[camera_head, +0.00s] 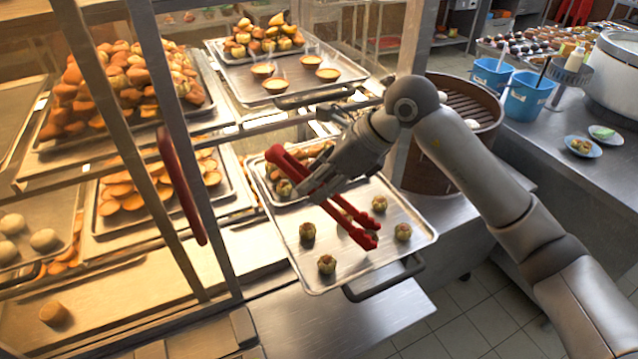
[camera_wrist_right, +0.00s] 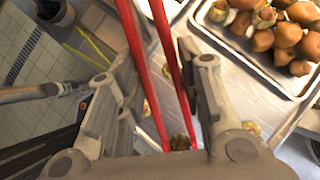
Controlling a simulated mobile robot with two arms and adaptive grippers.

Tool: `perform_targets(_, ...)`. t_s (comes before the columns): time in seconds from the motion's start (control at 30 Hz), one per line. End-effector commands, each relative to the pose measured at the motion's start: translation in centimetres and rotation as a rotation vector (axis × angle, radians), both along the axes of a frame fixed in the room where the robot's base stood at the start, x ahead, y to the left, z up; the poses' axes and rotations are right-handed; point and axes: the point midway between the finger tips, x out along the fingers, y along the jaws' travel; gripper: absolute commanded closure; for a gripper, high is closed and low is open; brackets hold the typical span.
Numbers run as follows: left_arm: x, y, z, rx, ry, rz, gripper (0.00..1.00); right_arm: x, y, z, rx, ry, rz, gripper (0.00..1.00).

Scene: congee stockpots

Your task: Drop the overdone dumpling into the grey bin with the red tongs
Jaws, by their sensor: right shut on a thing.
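My right gripper (camera_head: 318,186) is shut on the red tongs (camera_head: 350,230) above the tray (camera_head: 400,264) of dumplings. The tongs' two red arms also show between my fingers in the right wrist view (camera_wrist_right: 179,75). Their lower ends are low over the tray's middle, near a dumpling (camera_head: 346,214). I cannot tell whether they touch it. Other dumplings stand apart on the tray, including one at the left (camera_head: 307,231), one in front (camera_head: 327,264) and one at the right (camera_head: 403,232). I cannot tell which one is overdone. I cannot make out a grey bin for certain. My left gripper is out of view.
A glass display case with trays of buns (camera_head: 130,85) fills the left. A tray of tarts (camera_head: 262,86) is behind my gripper. A round steamer (camera_head: 455,150) stands behind my arm. Blue buckets (camera_head: 527,96) and small plates (camera_head: 583,147) stand on the right counter.

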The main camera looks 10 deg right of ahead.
Motion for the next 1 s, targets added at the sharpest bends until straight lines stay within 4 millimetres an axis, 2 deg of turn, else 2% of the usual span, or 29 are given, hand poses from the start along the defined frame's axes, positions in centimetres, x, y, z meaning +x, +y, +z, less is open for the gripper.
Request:
perform_targets(0.03, 0.0, 0.0, 0.7, 0.0, 0.0, 0.0, 0.6, 0.0, 0.0, 1.0, -0.001, -0.002, 0.0, 1.0)
perform_targets(0.63, 0.0, 0.0, 4.2, 0.0, 0.0, 0.001, 0.6, 0.1, 0.0, 8.2, 0.0, -0.002, -0.001, 1.0)
perform_targets(0.8, 0.0, 0.0, 4.7, 0.0, 0.0, 0.001, 0.6, 0.0, 0.0, 9.3, 0.0, 0.001, -0.001, 1.0)
perform_targets(1.0, 0.0, 0.0, 4.6, 0.0, 0.0, 0.001, 0.6, 0.0, 0.0, 9.3, 0.0, 0.001, -0.001, 1.0)
